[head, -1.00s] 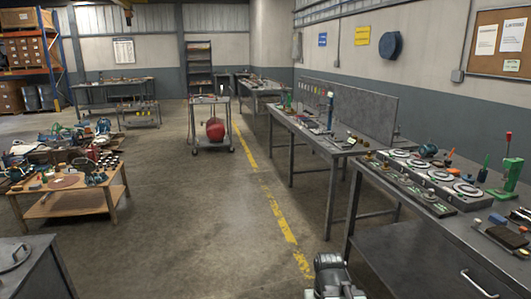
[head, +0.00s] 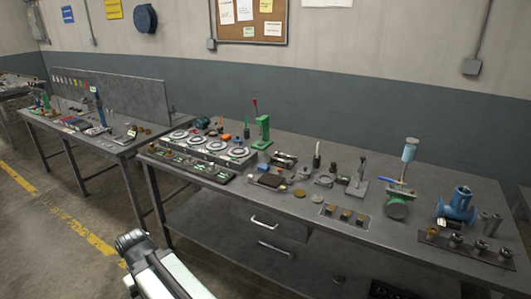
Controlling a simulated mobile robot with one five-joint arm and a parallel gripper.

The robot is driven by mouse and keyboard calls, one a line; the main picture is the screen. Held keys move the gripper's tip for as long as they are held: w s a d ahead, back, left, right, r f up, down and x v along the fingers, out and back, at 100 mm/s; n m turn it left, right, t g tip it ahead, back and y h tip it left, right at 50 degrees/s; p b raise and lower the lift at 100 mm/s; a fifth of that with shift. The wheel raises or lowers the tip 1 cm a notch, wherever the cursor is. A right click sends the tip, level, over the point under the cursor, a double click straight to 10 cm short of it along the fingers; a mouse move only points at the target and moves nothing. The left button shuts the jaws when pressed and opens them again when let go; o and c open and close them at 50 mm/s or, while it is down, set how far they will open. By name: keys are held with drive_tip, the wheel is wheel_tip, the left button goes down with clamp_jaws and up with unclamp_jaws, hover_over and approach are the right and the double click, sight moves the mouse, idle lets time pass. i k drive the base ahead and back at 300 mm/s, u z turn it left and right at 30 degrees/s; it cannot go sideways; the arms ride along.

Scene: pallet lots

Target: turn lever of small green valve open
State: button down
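A small green valve body (head: 397,207) stands on the right half of the long grey workbench. A blue lever (head: 389,181) sticks out to the left at its top, and a pale blue cylinder (head: 409,151) rises above it. The exact angle of the lever is hard to tell at this size. Part of my arm shows at the bottom left, in front of the bench and well away from the valve. No gripper fingers can be made out.
The grey bench (head: 290,225) carries a green press (head: 263,132), several round dials, a blue valve (head: 458,206) right of the green one, and a row of fittings (head: 466,247). A second bench (head: 88,140) stands left. Open floor (head: 50,230) lies at left.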

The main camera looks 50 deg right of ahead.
sight(403, 184)
drive_tip(key=z, duration=0.4)
drive_tip(key=k, duration=0.7)
drive_tip(key=z, duration=0.4)
drive_tip(key=i, duration=1)
drive_tip(key=u, duration=0.05)
